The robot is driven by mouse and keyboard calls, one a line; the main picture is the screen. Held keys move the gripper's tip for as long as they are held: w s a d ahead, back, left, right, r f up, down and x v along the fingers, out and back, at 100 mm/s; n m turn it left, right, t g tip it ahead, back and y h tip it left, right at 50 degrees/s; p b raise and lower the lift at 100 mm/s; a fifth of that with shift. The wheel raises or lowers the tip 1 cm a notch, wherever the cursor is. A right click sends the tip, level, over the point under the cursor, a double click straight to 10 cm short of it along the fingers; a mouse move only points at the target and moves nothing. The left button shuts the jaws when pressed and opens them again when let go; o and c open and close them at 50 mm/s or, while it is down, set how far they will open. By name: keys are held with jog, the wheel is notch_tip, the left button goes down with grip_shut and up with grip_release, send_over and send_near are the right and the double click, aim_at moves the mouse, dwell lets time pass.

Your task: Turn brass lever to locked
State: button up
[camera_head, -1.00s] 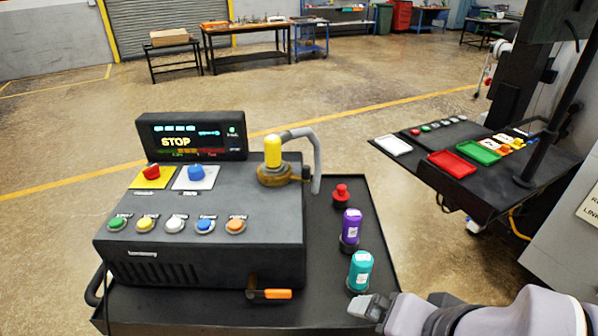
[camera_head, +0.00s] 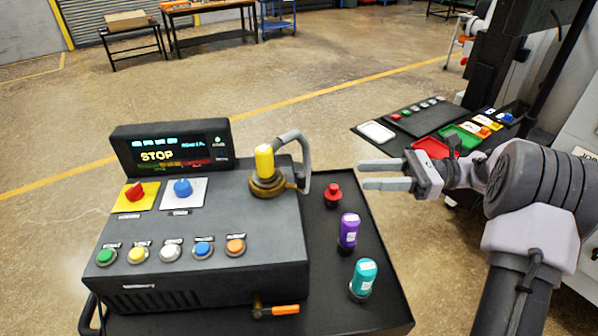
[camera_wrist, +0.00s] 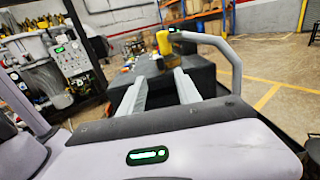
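A small lever with a brass-coloured pivot and an orange grip (camera_head: 280,310) sticks out sideways from the lower front face of the dark control box (camera_head: 200,235). On the box's top right, a brass-coloured fitting (camera_head: 268,186) bears an upright yellow cylinder (camera_head: 264,160), with a grey curved pipe beside it. The yellow cylinder (camera_wrist: 163,42) and pipe (camera_wrist: 228,50) also show in the wrist view, beyond the fingertips. My gripper (camera_head: 368,176) is open and empty, right of the pipe, pointing left; its spread fingers (camera_wrist: 158,88) show in the wrist view. The orange grip is not seen there.
Red (camera_head: 333,194), purple (camera_head: 348,232) and teal (camera_head: 363,278) capped items stand on the cart's right side. A display (camera_head: 172,149) reading STOP stands behind the buttons. A dark side table (camera_head: 400,125) with trays lies behind my gripper.

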aim_at(301, 176)
jog(key=a+b, duration=0.1)
jog(key=a, duration=0.9)
jog(key=a+b, duration=0.1)
jog(key=a, duration=0.4)
jog(key=shift+s+b, duration=0.3)
jog(key=shift+b, duration=0.05)
grip_shut()
dwell(0.3)
